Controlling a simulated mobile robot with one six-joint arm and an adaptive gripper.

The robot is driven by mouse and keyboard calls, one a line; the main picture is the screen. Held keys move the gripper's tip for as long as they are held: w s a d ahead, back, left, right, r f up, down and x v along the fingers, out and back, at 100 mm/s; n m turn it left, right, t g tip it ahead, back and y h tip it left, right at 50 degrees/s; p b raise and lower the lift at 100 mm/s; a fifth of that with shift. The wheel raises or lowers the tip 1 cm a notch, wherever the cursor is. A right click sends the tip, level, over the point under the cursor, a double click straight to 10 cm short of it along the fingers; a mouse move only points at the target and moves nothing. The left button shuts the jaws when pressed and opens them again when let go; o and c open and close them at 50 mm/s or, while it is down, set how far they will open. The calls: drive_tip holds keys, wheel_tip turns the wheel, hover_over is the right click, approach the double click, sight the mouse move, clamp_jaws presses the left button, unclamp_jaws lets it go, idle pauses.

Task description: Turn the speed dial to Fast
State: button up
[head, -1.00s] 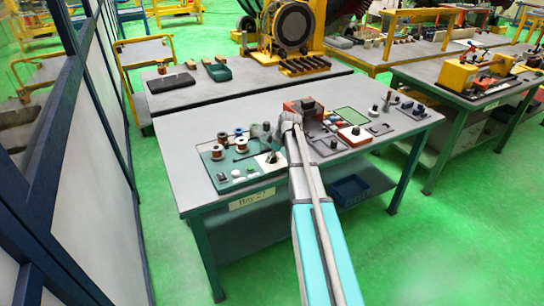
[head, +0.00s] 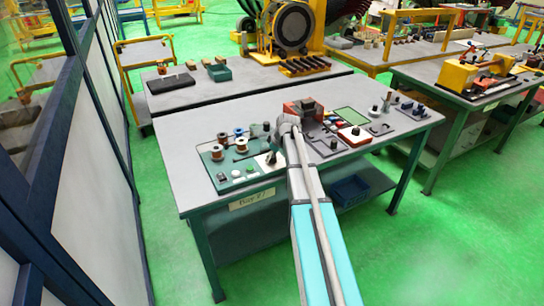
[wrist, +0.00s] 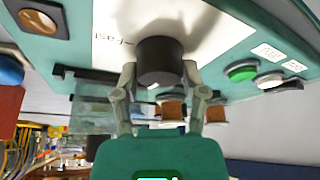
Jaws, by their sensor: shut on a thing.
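The speed dial is a dark round knob (wrist: 160,62) on a white plate of the teal panel (wrist: 285,25). A printed "Fast" label (wrist: 125,42) lies beside it to the left in the wrist view. My gripper (wrist: 160,78) has one finger on each side of the knob and is shut on it. In the head view the teal panel (head: 205,158) sits at the front left of the grey bench. My arm comes in from the front there, and its wrist covers part of the panel's right side. The dial's pointer cannot be made out.
A green button (wrist: 242,70) and a white button (wrist: 270,81) sit right of the dial in the wrist view. A red block (head: 303,108) is right behind my wrist. Bare bench lies at the left (head: 178,170).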

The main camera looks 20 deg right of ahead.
drive_tip(key=m+h, duration=0.1)
drive_tip(key=m, duration=0.3)
drive_tip(key=shift+h, duration=0.3)
drive_tip(key=m+h, duration=0.1)
drive_tip(key=m, duration=0.2)
drive_tip(key=shift+m+t, duration=0.3)
drive_tip(key=shift+m, duration=0.1)
drive_tip(key=m+h, duration=0.2)
drive_tip(key=m, duration=0.2)
drive_tip(key=shift+d, duration=0.1)
drive_tip(key=shift+m+g+h, duration=0.5)
drive_tip(key=shift+m+g, duration=0.4)
drive_tip(key=shift+m, duration=1.2)
drive_tip(key=o, duration=1.1)
drive_tip(key=shift+o, duration=0.2)
